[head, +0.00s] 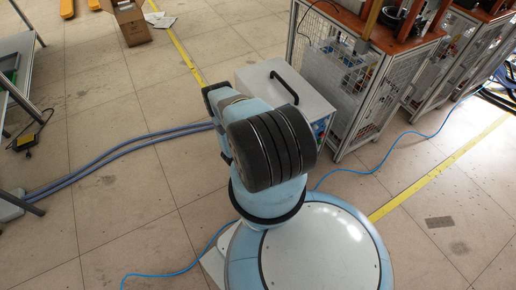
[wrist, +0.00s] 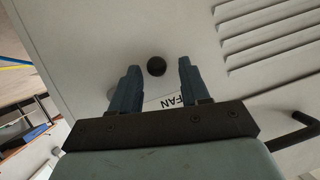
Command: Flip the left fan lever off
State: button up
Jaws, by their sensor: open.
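In the wrist view, a dark round knob (wrist: 156,66) stands out from a pale panel (wrist: 110,30), seen end-on. A label reading "FAN" (wrist: 188,100) appears upside down just below it, partly hidden by my right finger. The knob looks like the end of a fan lever; I cannot tell its on or off position. My gripper (wrist: 158,65) is open, with one blue-grey finger on each side of the knob. Gaps show between the knob and both fingers. In the head view, my arm hides the gripper and the lever.
Slotted vents (wrist: 272,32) lie right of the knob. In the head view, a grey-white box (head: 305,100) with a black handle (head: 284,84) stands behind my arm, close to a caged workbench (head: 350,95). Blue hoses (head: 120,150) run across the floor at left.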

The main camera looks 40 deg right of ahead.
jog(key=v, duration=1.3)
jog(key=shift+a, duration=0.35)
jog(key=shift+w+r, duration=0.1)
